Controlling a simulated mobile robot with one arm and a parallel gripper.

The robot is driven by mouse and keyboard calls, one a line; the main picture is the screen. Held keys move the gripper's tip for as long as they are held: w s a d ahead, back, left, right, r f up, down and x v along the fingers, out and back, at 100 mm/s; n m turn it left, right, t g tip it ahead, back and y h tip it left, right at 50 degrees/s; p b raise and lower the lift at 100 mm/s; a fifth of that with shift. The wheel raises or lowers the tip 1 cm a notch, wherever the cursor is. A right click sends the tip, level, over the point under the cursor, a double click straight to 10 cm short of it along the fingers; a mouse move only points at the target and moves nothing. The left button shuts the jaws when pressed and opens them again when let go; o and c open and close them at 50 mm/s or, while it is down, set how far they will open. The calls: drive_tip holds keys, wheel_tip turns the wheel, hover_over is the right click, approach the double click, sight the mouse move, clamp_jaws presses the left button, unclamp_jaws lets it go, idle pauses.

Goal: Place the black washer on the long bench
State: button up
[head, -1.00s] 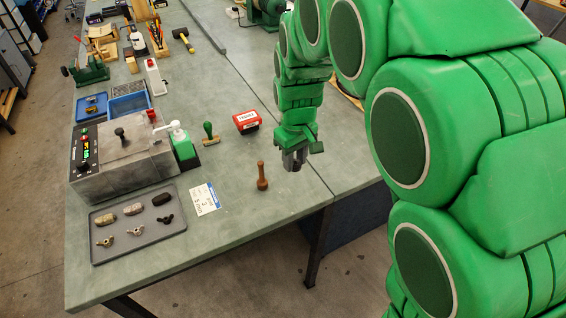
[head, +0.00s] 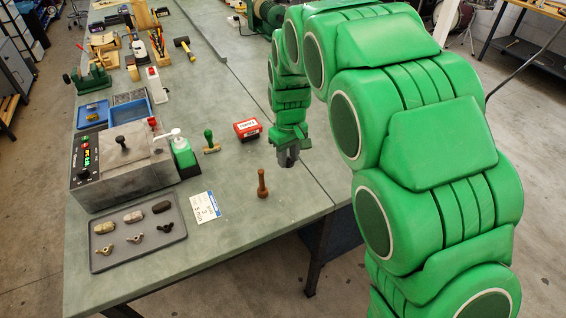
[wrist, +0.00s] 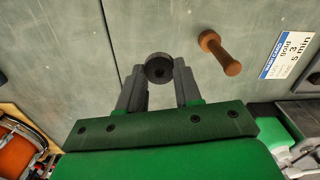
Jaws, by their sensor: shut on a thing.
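The black washer (wrist: 159,68) shows in the wrist view as a dark round disc with a small centre hole. My gripper (wrist: 160,78) is shut on it, with the washer between the two grey fingertips. In the head view my gripper (head: 287,157) is over the right side of the long bench (head: 245,200), near the seam; the washer cannot be made out there. The bench has a grey-green top. I cannot tell exactly how high the washer is above it.
A red box (head: 247,129), a green-handled stamp (head: 210,141), a white card (head: 204,207) and a grey tray (head: 110,258) with small parts are to the left.

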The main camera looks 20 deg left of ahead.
drive_tip(key=w+a+f, duration=0.1)
drive_tip(key=w+f, duration=0.2)
drive_tip(key=w+a+f, duration=0.1)
drive_tip(key=f, duration=0.1)
drive_tip(key=shift+w+a, duration=0.2)
drive_tip(key=shift+a, duration=0.1)
drive_tip(key=shift+w+a+f, duration=0.15)
drive_tip(key=shift+w+f, duration=0.1)
drive_tip(key=shift+f, duration=0.15)
drive_tip(key=shift+w+a+f, duration=0.1)
drive_tip(key=shift+w+f, duration=0.05)
drive_tip(key=shift+f, duration=0.7)
drive_tip(key=shift+w+a+f, duration=0.1)
drive_tip(key=shift+f, duration=0.7)
drive_tip(key=shift+f, duration=0.2)
drive_tip(key=o, duration=1)
drive_tip(key=shift+r, duration=0.1)
wheel_tip(320, 180, up, 8)
drive_tip(key=shift+w+f, duration=0.15)
drive_tip(key=shift+f, duration=0.05)
